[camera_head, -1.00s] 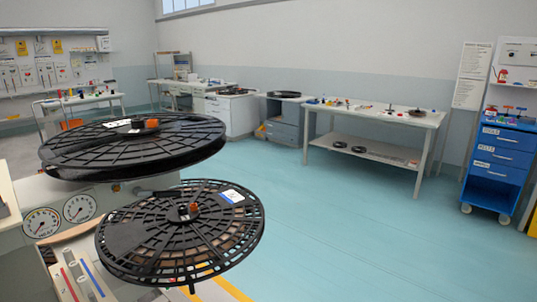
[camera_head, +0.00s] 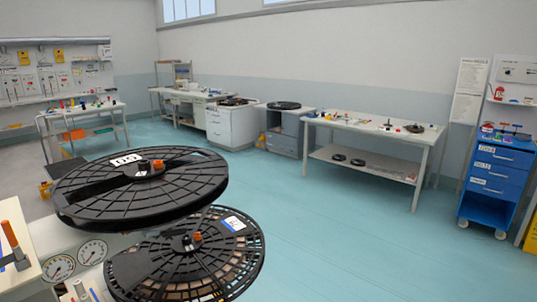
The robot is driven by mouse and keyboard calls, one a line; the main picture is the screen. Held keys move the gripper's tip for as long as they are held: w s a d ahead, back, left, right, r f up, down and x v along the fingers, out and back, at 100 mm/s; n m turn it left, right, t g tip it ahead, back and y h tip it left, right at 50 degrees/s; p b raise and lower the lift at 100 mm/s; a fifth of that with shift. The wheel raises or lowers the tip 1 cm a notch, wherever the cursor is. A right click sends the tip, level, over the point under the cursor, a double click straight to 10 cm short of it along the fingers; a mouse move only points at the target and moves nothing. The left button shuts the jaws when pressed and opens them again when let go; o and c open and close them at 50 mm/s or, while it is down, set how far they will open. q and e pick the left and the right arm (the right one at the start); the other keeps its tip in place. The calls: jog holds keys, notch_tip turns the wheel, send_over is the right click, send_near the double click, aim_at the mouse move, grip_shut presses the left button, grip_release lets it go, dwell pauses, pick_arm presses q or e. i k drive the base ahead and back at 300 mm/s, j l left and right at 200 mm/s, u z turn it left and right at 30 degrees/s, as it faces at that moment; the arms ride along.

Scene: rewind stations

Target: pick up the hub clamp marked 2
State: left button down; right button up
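I cannot make out a hub clamp marked 2. Two large black slotted reels stand close at the left. The upper reel (camera_head: 105,197) has a white label and a small orange part (camera_head: 158,164) at its hub. The lower reel (camera_head: 215,262) is partly hidden beneath it and has a white and blue label and another small orange part (camera_head: 197,236) at its hub. I cannot read a 2 on either orange part. Neither of my grippers is in view.
Two round gauges (camera_head: 91,252) sit below the upper reel. A long white table (camera_head: 372,136) with small items stands at the back. A blue drawer cart (camera_head: 494,180) stands at the right. The blue floor between is clear.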

aim_at(145, 168)
jog(key=i+l+u, duration=0.1)
jog(key=u, duration=0.35)
jog(key=l+u, duration=0.1)
jog(key=u, duration=0.4)
jog(key=i+l+u, duration=0.1)
jog(key=u, duration=0.35)
jog(key=l+u, duration=0.25)
jog(key=u, duration=0.25)
jog(key=l+u, duration=0.15)
jog(key=l, duration=0.25)
jog(key=l+u, duration=0.2)
jog(key=l, duration=0.2)
jog(key=k+l+u, duration=0.15)
jog(key=l, duration=0.25)
jog(key=k+l+u, duration=0.15)
jog(key=l, duration=0.25)
jog(key=l+u, duration=0.2)
jog(key=l, duration=0.2)
jog(key=k+l+u, duration=0.15)
jog(key=l, duration=0.2)
